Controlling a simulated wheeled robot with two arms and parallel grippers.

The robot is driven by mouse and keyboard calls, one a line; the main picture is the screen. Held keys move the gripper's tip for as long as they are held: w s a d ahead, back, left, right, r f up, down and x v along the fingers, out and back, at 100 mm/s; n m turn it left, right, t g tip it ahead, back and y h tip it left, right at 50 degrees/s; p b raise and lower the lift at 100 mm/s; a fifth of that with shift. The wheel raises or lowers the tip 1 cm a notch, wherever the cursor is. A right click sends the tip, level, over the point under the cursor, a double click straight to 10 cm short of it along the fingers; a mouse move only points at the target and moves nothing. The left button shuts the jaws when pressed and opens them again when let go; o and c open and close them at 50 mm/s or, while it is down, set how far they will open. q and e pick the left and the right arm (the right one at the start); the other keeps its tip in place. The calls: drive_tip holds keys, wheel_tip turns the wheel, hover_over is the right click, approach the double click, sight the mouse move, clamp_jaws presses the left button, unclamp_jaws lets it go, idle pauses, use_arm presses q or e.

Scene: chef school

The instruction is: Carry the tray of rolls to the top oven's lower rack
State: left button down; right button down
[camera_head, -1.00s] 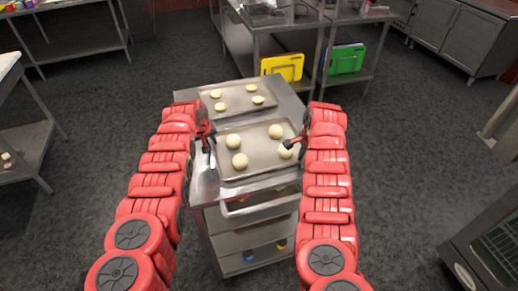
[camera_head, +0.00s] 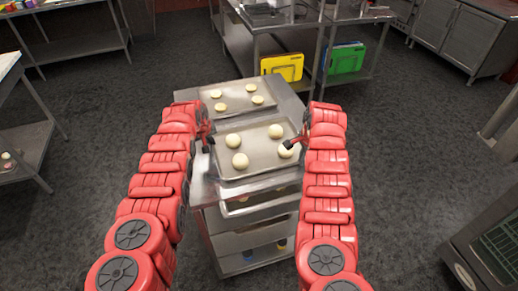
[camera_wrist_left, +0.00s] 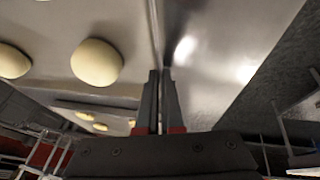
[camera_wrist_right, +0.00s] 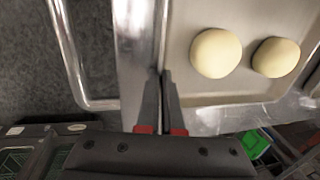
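The tray of rolls (camera_head: 228,172) is a shallow metal baking tray with several round pale rolls (camera_head: 240,160), lying level at the front of the steel cart top. My left gripper (camera_head: 209,146) is at the tray's left rim and my right gripper (camera_head: 291,144) at its right rim. In the left wrist view the fingers (camera_wrist_left: 162,74) are close together with the rim between them. In the right wrist view the fingers (camera_wrist_right: 164,76) are likewise closed at the rim. The top oven's lower rack cannot be made out; part of an oven (camera_head: 470,262) with wire racks shows at lower right.
A second tray (camera_head: 238,108) with several flatter dough pieces lies just behind on the same steel cart (camera_head: 196,192). Another tray sits lower in the cart's front. Steel tables with yellow (camera_head: 283,67) and green (camera_head: 346,58) boards stand behind.

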idle(0.9)
